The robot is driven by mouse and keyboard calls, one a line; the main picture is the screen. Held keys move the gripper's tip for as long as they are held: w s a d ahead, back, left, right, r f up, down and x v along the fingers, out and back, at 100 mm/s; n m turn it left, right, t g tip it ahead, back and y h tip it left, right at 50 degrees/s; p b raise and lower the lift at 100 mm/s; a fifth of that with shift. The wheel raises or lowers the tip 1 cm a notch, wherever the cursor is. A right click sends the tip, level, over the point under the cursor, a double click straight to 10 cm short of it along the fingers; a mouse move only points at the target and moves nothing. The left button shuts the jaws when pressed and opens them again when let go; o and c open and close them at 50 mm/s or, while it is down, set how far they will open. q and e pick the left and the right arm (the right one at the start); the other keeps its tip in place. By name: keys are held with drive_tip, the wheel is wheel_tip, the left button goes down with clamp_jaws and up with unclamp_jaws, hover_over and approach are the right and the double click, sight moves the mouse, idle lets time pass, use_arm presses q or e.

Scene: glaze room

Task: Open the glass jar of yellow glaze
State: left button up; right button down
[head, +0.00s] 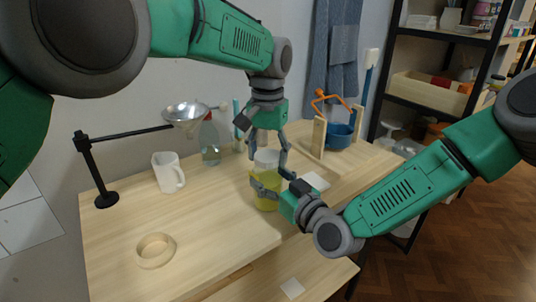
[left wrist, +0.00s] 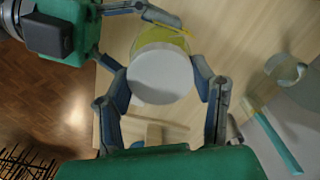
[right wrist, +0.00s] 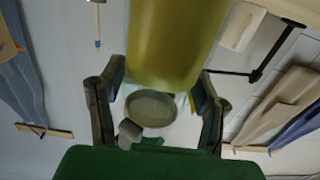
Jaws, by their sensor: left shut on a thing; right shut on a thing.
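The glass jar of yellow glaze (head: 267,203) is upright at the middle of the table's right part. My right gripper (head: 268,187) is shut around its body from the right; the yellow wall fills the top of the right wrist view (right wrist: 178,40). The round whitish lid (left wrist: 160,77) is between the fingers of my left gripper (left wrist: 163,88), which reaches down from above. In the right wrist view, a grey disc with a paler rim (right wrist: 150,108), seemingly the lid's underside, shows beyond the jar's mouth, so the lid appears raised off the jar. The exact gap is hard to tell.
A white mug (head: 167,173), a clear bottle (head: 210,142) and a funnel on a black stand (head: 186,114) are to the left. A wooden ring (head: 154,250) lies front left. The table's front middle is clear.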

use_arm(q)
drive_tip(key=o, duration=1.3)
drive_tip(key=shift+d, duration=0.2)
drive_tip(key=shift+c, duration=0.2)
